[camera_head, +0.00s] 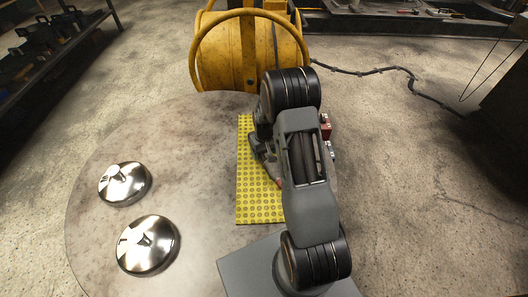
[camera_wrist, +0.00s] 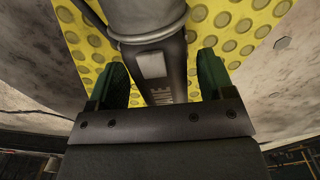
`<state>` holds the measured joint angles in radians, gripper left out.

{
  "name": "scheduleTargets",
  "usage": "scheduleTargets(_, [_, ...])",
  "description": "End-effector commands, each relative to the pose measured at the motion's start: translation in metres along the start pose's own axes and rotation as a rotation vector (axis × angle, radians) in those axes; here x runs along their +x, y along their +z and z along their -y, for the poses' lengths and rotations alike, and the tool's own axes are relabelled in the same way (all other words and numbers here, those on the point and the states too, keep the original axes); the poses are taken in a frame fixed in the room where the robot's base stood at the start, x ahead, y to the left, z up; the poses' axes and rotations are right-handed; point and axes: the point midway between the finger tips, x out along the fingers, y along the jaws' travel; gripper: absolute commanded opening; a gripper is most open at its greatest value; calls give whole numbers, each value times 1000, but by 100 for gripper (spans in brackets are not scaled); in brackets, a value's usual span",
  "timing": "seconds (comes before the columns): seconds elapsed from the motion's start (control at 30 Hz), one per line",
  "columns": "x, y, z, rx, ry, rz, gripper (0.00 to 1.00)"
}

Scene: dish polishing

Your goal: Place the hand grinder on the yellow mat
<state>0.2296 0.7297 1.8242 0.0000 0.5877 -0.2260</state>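The yellow mat (camera_head: 258,208), covered in round dots, lies on the round table. It also fills much of the wrist view (camera_wrist: 82,45). The hand grinder (camera_wrist: 152,65), a grey body with a lighter button, is over the mat in the wrist view. My gripper (camera_wrist: 160,85) has its two green fingers on either side of the grinder's body. Strips of yellow show between the fingers and the body, so the fingers look apart from it. In the head view, my arm hides most of the gripper. I cannot tell for sure whether the grinder touches the mat.
Two shiny metal domed lids, one farther (camera_head: 125,184) and one nearer (camera_head: 147,245), stand on the left of the round table (camera_head: 190,125). A yellow drum (camera_head: 225,55) stands behind the mat. A small red item (camera_head: 325,127) shows right of my arm.

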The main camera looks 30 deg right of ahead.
Motion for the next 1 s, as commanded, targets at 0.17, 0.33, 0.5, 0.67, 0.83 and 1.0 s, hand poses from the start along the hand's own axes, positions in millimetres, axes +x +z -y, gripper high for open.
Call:
scheduleTargets(0.17, [0,0,0,0,0,0,78])
scheduleTargets(0.33, [-6,0,0,0,0,-1,78])
scheduleTargets(0.5, [-30,-1,0,0,1,-3,78])
scheduleTargets(0.67, [-63,0,0,0,1,-3,78])
scheduleTargets(0.83, [-92,0,0,0,1,-3,78])
scheduleTargets(1.0, [-112,0,0,0,0,-2,78])
